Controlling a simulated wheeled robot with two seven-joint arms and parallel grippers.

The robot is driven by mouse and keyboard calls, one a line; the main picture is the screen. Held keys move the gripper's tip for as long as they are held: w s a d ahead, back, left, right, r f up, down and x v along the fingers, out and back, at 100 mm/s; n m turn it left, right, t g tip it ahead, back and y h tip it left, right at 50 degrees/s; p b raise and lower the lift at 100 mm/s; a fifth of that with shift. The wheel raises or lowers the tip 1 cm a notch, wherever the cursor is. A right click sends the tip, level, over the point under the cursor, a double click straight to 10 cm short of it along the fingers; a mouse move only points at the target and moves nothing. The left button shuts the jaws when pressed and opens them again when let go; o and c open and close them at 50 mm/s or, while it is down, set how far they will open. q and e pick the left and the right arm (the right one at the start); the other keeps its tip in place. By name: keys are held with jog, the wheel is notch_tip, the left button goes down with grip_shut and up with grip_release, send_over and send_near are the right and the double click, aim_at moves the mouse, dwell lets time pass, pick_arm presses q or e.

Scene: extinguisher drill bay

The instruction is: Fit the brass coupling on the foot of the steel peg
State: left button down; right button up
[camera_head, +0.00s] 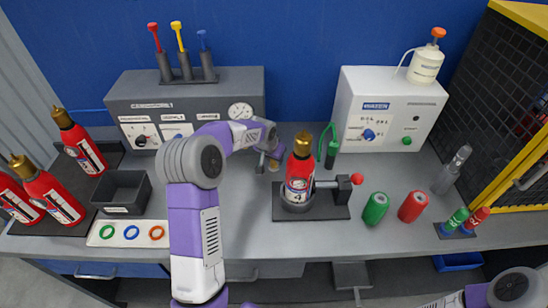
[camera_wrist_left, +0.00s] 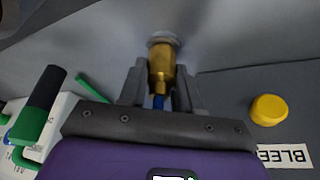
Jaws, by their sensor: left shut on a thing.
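My left gripper (camera_head: 268,160) is at the right end of the dark grey bench unit, left of the extinguisher numbered 4. In the left wrist view its two fingers (camera_wrist_left: 160,88) are shut on the brass coupling (camera_wrist_left: 161,66). A round grey steel end (camera_wrist_left: 163,38), perhaps the peg's foot, shows at the coupling's far end. I cannot tell whether they touch or the coupling is around it. In the head view the coupling is small and partly hidden by the gripper (camera_head: 274,166). My right gripper is out of view.
An extinguisher (camera_head: 299,179) stands in a dark holder close right of my left gripper. The grey unit (camera_head: 185,92) with a gauge is behind my arm. A yellow button (camera_wrist_left: 269,110) is beside the fingers. Green (camera_head: 376,208) and red (camera_head: 413,206) cylinders stand farther right.

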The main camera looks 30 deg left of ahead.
pick_arm(q)
jog(key=c, duration=0.7)
grip_release()
jog(key=p+v, duration=0.1)
jog(key=v, duration=0.6)
jog(key=shift+s+r, duration=0.15)
jog(key=shift+r, duration=0.2)
